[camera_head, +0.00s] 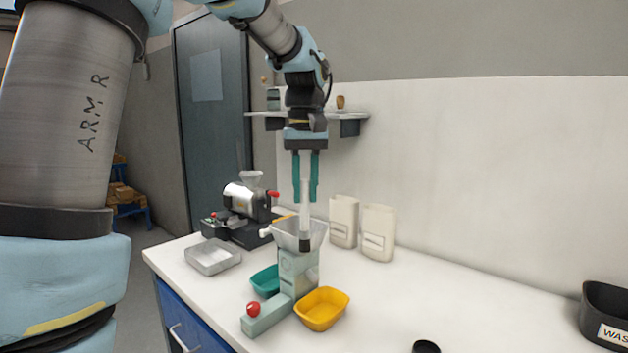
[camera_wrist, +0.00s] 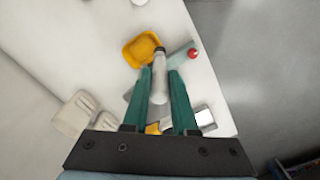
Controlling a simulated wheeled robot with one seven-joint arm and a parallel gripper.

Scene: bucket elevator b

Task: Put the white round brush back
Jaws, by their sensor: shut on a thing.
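My gripper (camera_head: 306,180) points straight down with its two teal fingers shut on the white round brush (camera_head: 305,213). The brush hangs upright, with its dark end lowest. In the head view that end overlaps the clear hopper of the bucket elevator (camera_head: 298,272); I cannot tell whether it is inside the hopper or in front of it. In the wrist view the brush (camera_wrist: 159,78) runs out from between the fingertips (camera_wrist: 160,80), its dark tip toward the yellow tray.
A yellow tray (camera_head: 322,308) and a teal tray (camera_head: 265,281) flank the elevator. A clear tray (camera_head: 213,257) and a small machine (camera_head: 245,205) stand left. Two white containers (camera_head: 377,232) stand behind, below a wall shelf (camera_head: 345,117). A black waste bin (camera_head: 606,312) is far right.

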